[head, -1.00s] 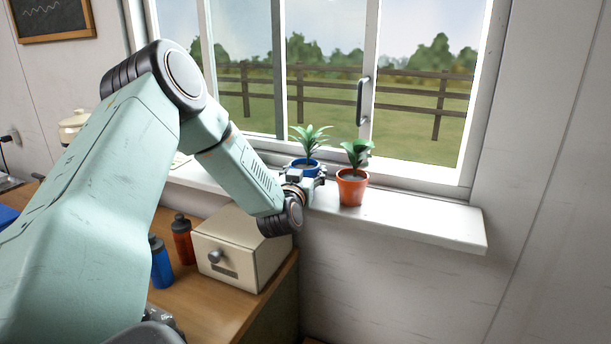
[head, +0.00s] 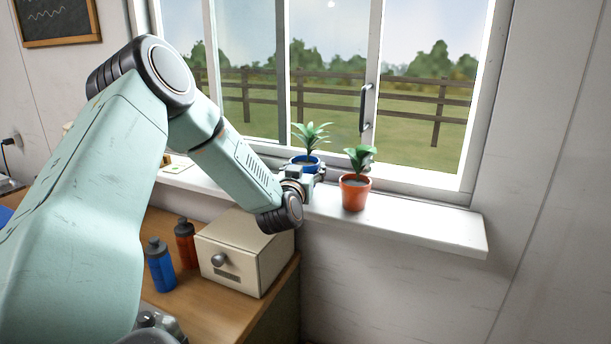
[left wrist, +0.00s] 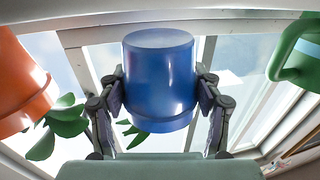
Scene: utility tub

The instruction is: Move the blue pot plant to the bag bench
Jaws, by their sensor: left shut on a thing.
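The blue pot plant (head: 305,160), a blue pot with spiky green leaves, is at the window sill (head: 425,222), left of an orange pot plant (head: 355,192). My left gripper (head: 312,175) is shut on the blue pot, with one finger on each side. The pot (left wrist: 160,80) fills the middle of the left wrist view between the fingers (left wrist: 160,100). It looks slightly raised from the sill, but my gripper hides its base in the head view. My right gripper is not in view. I cannot make out a bag bench.
The orange pot stands close on the right; it also shows in the left wrist view (left wrist: 18,85). A green handled object (left wrist: 297,55) is on the other side there. Below the sill, a desk (head: 190,305) holds a cream box (head: 240,255), a blue bottle (head: 160,268) and a red bottle (head: 185,243).

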